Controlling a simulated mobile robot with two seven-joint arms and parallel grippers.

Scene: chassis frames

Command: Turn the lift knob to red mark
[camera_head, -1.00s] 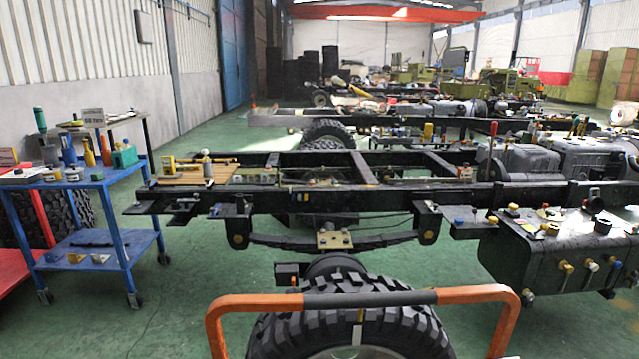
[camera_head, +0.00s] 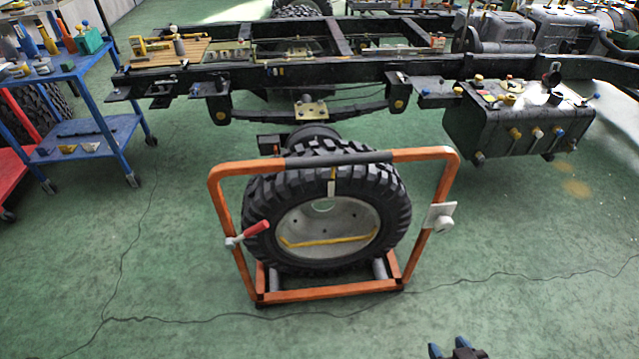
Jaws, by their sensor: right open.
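An orange wheel lift frame (camera_head: 216,207) stands on the green floor and holds a large black tire (camera_head: 385,225) upright. On its right post is a white plate (camera_head: 432,214) with a small pale round knob (camera_head: 446,223). I cannot make out a red mark on the plate. On its left post is a lever with a red grip (camera_head: 256,228). My right gripper (camera_head: 455,349) shows only its dark, blue-tipped fingers at the bottom edge. It is open and empty, well below and apart from the knob. My left gripper is not in view.
A black truck chassis (camera_head: 330,72) spans the room behind the wheel, with a dark tank (camera_head: 490,130) hanging at right. A blue tool cart (camera_head: 105,130) stands at left. The green floor (camera_head: 540,260) at front right is clear.

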